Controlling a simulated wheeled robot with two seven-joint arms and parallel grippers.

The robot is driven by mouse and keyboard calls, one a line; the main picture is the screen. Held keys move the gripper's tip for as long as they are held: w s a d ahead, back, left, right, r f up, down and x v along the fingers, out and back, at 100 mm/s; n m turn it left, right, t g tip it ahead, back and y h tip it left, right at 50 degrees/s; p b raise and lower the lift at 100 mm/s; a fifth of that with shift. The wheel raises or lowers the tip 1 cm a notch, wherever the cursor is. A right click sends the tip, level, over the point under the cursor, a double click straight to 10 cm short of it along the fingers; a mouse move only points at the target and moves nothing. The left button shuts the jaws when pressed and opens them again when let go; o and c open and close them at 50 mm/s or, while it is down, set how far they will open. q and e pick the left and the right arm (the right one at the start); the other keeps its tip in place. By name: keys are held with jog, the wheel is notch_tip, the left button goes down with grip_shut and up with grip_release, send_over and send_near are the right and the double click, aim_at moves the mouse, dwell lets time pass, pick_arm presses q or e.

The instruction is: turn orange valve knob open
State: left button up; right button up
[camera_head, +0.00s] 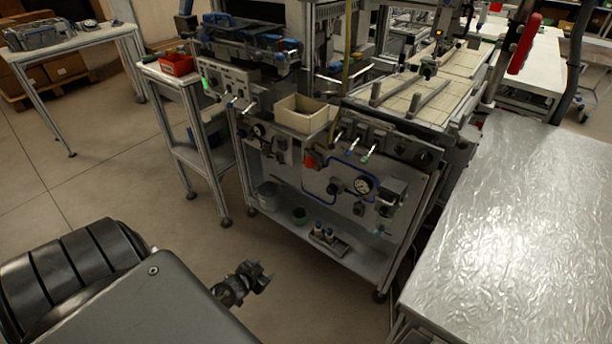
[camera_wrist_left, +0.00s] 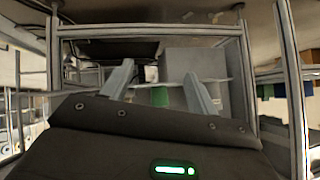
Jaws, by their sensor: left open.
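The orange-red valve knob (camera_head: 311,160) sits on the grey front panel (camera_head: 325,187) of the machine cart, near the panel's upper left. My left gripper (camera_head: 262,277) is in front of the cart, low over the floor, apart from the knob. In the left wrist view its two grey fingers (camera_wrist_left: 160,78) are spread apart with nothing between them touching either one. I cannot make out the knob in the left wrist view. My right gripper is not in view.
A pressure gauge (camera_head: 362,185) and a blue hose loop are right of the knob. A beige bin (camera_head: 305,114) stands above it. A foil-topped table (camera_head: 530,220) stands at right. Floor is free at left.

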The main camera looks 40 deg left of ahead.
pick_arm(q)
jog(key=w+a+r+t+b, duration=0.1)
jog(key=w+a+r+t, duration=0.1)
jog(key=w+r, duration=0.45)
jog(key=w+a+r+t+b, duration=0.1)
jog(key=w+a+r+t, duration=0.15)
jog(key=w+r, duration=0.35)
jog(key=m+t+h+b, duration=0.1)
jog(key=t+h+b, duration=0.1)
jog(key=t, duration=0.2)
send_near(306, 166)
jog(key=w+b, duration=0.1)
jog(key=w, duration=0.6)
jog(key=shift+w+a, duration=0.1)
jog(key=shift+w, duration=0.95)
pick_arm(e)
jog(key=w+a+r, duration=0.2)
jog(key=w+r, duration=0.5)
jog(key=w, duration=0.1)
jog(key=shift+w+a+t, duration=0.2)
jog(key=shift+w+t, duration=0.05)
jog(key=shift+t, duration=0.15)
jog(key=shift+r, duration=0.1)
pick_arm(q)
jog(key=c, duration=1)
